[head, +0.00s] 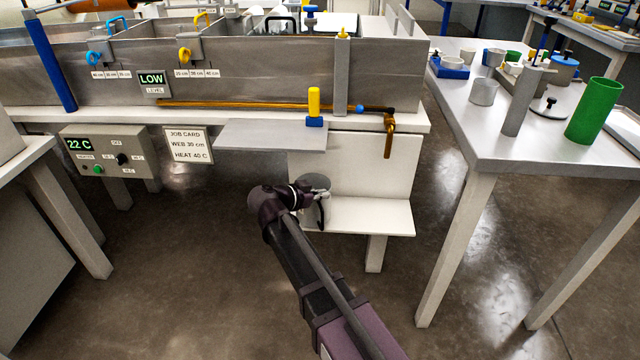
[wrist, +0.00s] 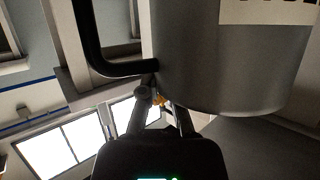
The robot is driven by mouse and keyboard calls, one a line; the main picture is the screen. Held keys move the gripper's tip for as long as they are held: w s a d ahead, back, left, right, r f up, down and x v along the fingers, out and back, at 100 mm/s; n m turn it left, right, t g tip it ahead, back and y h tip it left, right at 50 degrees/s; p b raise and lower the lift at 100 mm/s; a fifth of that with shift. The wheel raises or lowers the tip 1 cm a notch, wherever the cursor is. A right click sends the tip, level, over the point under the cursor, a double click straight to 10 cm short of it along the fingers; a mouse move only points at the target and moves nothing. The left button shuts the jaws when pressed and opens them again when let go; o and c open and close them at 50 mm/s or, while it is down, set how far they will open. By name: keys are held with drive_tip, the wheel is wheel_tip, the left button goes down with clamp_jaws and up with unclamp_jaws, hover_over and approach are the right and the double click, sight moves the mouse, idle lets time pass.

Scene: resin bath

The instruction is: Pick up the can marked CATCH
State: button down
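A grey can (head: 314,182) stands on the low white shelf under the bath, partly hidden by my arm. It fills the upper right of the wrist view (wrist: 225,65), with a black handle (wrist: 90,40) on its left. A pale label (wrist: 270,12) is cut off by the top edge; no word on it can be read. My gripper (head: 319,194) is right at the can in the head view. In the wrist view my fingers (wrist: 160,105) are apart, close to the can and the handle's end, with nothing seen clamped between them. Whether they touch the can is unclear.
A grey plate (head: 260,135) juts out above the shelf (head: 372,217), with a yellow-handled item (head: 314,103) at its edge. A brass tap (head: 389,135) hangs to the right. The right bench (head: 490,145) holds a green cylinder (head: 594,110). The floor around is clear.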

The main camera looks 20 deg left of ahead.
drive_tip(key=s+d+r, duration=0.1)
drive_tip(key=s, duration=0.9)
drive_tip(key=shift+s+d+p, duration=0.15)
drive_tip(key=shift+s+p, duration=0.15)
drive_tip(key=shift+p, duration=0.1)
